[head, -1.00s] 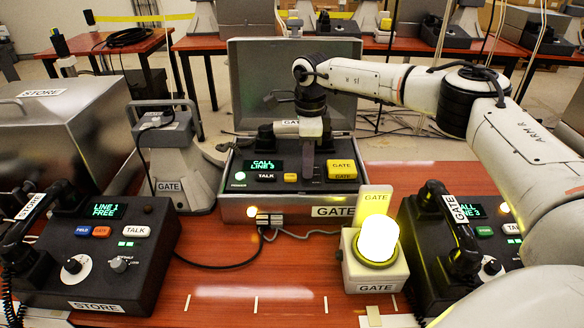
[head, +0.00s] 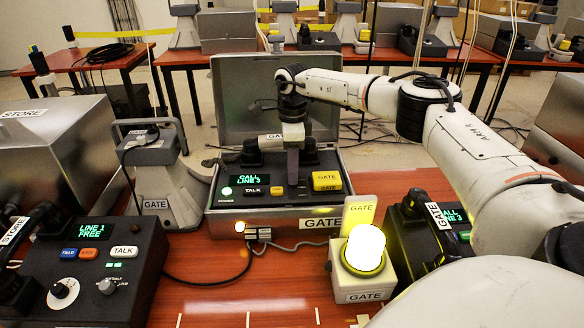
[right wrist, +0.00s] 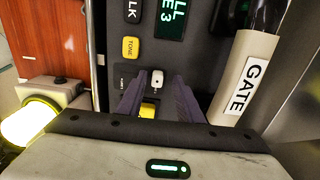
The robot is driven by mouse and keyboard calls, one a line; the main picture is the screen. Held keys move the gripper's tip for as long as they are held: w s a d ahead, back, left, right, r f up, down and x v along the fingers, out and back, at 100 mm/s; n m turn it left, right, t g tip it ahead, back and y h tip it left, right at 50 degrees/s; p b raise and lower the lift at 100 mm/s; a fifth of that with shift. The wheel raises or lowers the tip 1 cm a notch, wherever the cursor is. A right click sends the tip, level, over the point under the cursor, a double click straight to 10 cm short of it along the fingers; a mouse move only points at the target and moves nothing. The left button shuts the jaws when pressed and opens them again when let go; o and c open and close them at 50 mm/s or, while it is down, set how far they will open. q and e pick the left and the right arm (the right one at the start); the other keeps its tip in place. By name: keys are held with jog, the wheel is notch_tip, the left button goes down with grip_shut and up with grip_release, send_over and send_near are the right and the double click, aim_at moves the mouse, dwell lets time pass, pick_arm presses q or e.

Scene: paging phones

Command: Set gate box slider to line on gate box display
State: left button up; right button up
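The gate box (head: 225,222) is an open grey case on the red table, with a handset lying across its panel. Its green display (head: 255,181) reads CALL LINE 3; the display also shows partly in the right wrist view (right wrist: 171,18). In the right wrist view the white slider knob (right wrist: 157,79) lies between and just beyond the two dark purple fingertips. My right gripper (head: 292,176) points down over the panel, right of the display. Its fingers (right wrist: 158,98) are apart; I cannot tell whether either touches the knob. My left gripper is in neither view.
A lit yellow lamp (head: 363,250) stands right of the gate box. A second GATE phone (head: 420,235) is at the right, partly behind my arm. The STORE phone (head: 95,262) is at front left. A grey GATE device (head: 165,185) stands left of the box.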

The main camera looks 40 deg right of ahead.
notch_tip(320, 180, up, 10)
jog(key=shift+r, duration=0.2)
dwell(0.7)
